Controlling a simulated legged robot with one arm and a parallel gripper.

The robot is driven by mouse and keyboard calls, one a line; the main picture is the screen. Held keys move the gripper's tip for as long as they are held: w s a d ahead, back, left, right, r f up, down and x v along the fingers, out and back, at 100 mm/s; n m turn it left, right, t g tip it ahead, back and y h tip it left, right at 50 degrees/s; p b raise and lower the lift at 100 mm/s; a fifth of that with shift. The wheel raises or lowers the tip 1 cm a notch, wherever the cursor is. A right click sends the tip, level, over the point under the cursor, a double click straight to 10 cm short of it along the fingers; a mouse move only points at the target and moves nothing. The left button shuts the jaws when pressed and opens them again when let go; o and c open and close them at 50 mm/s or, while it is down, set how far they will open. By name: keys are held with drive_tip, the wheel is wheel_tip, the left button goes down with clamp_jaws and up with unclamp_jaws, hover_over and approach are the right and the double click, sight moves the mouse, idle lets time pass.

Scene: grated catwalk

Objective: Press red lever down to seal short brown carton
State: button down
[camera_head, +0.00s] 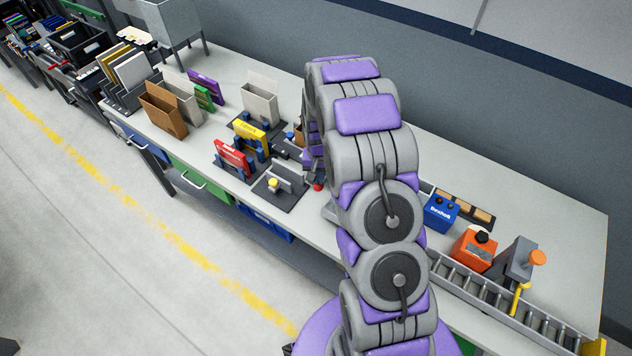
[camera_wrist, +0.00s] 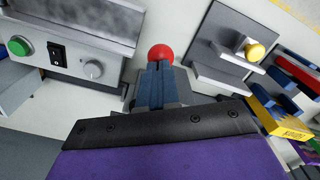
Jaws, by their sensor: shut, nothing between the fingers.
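The red ball knob of the lever (camera_wrist: 160,52) shows at the centre top of the wrist view. It also shows in the head view (camera_head: 318,186), low beside my arm. My gripper (camera_wrist: 158,66) is shut and empty, its dark blue fingers together. The tips are just below the red knob in the wrist view; I cannot tell if they touch it. A brown carton (camera_head: 163,108) stands on the bench at left in the head view. A small brown piece (camera_head: 298,135) is partly hidden behind my arm; I cannot tell which is the short carton.
A grey panel with a green button (camera_wrist: 20,46), black switch and dial is left of the lever. A yellow-knobbed fixture (camera_wrist: 255,52) is right of it. Red (camera_head: 232,158) and yellow (camera_head: 251,137) boxes stand nearby. A roller track (camera_head: 500,296) runs along the bench's right.

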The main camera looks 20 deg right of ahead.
drive_tip(key=shift+f+b, duration=0.3)
drive_tip(key=shift+f, duration=1.1)
idle(0.5)
wheel_tip(320, 180, up, 13)
drive_tip(key=p, duration=0.2)
idle(1.4)
idle(0.4)
